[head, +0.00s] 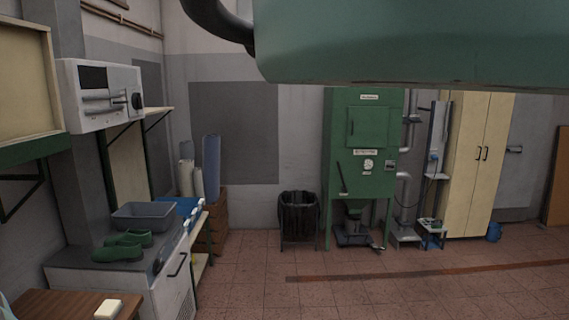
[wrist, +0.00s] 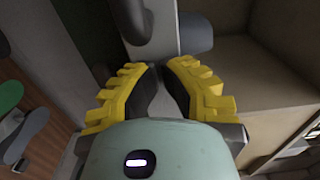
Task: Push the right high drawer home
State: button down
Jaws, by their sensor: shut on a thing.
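My gripper (wrist: 160,72) shows in the wrist view, its two yellow ribbed fingers closed in towards each other. Between them is a pale grey part (wrist: 163,100), mostly hidden by the fingers and the gripper body; I cannot tell whether it belongs to a drawer. Just beyond the fingertips hangs a grey rounded piece (wrist: 150,30), with a darker grey piece (wrist: 196,32) beside it. The right high drawer cannot be made out with certainty in either view. My gripper does not show in the head view.
The wrist view has a beige open-sided box shape (wrist: 265,75) at right and a green rounded piece (wrist: 10,95) at left. The head view shows a grey tub (head: 150,217), green clogs (head: 118,252), a bin (head: 299,218), a green machine (head: 345,150) and open tiled floor.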

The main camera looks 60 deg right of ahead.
jog(key=shift+w+a+f+b, duration=0.25)
jog(key=shift+w+a+b, duration=0.3)
jog(key=shift+b, duration=1.25)
jog(key=shift+w+b, duration=0.1)
jog(key=shift+b, duration=0.2)
jog(key=shift+r, duration=0.3)
jog(key=shift+w+a, duration=0.1)
jog(key=shift+w+a, duration=0.3)
jog(key=shift+w, duration=0.15)
jog(key=shift+w+a, duration=0.15)
jog(key=shift+w, duration=0.15)
jog(key=shift+s+d+f+b, duration=0.2)
jog(key=shift+s+d+b, duration=0.1)
jog(key=b+v, duration=0.2)
jog(key=v, duration=1.1)
jog(key=shift+s, duration=0.2)
